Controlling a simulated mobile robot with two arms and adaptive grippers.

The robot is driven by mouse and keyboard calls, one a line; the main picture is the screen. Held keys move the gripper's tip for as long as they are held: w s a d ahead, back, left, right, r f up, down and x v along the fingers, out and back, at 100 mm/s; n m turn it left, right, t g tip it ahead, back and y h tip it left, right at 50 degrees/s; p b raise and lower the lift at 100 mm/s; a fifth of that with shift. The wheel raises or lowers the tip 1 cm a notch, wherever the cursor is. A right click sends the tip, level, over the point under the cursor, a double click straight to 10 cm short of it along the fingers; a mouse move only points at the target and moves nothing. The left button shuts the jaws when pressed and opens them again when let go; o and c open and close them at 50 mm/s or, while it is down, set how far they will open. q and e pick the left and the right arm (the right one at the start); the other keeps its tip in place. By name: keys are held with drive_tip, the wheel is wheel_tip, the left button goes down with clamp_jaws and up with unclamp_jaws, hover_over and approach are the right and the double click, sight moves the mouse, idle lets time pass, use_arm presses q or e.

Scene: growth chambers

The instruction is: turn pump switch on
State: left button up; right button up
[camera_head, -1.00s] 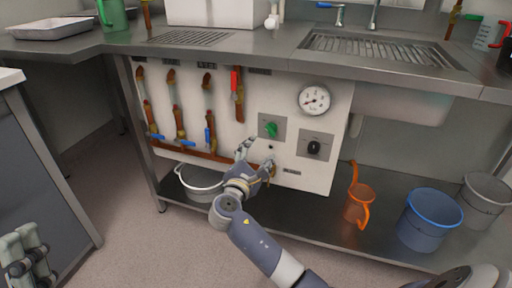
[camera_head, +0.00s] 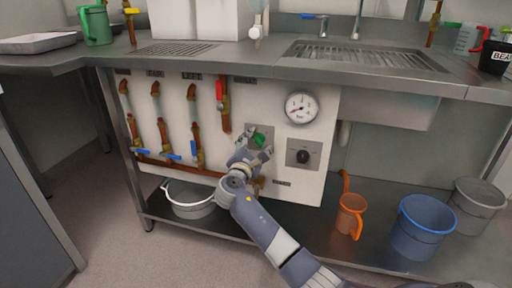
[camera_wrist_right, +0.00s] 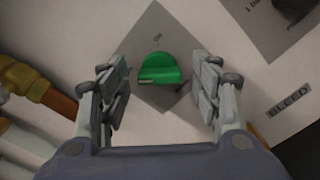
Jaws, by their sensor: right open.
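The green pump switch (camera_head: 259,140) is a knob on a grey square plate on the white panel. In the right wrist view the green knob (camera_wrist_right: 159,69) sits between the fingertips, and small lettering shows on the plate above it. My right gripper (camera_head: 252,150) is open in front of the knob, with a finger to each side. In the wrist view the fingers of the right gripper (camera_wrist_right: 160,82) stand clear of the knob, with gaps on both sides. The left gripper is not in view.
A black knob (camera_head: 303,156) on its own plate is to the right, below a round gauge (camera_head: 301,107). Copper pipes with blue levers (camera_head: 170,157) and a red lever (camera_head: 219,93) are to the left. Buckets (camera_head: 422,225) stand on the lower shelf.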

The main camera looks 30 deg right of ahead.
drive_tip(key=shift+c, duration=0.6)
drive_tip(key=c, duration=1)
drive_tip(key=shift+o, duration=0.2)
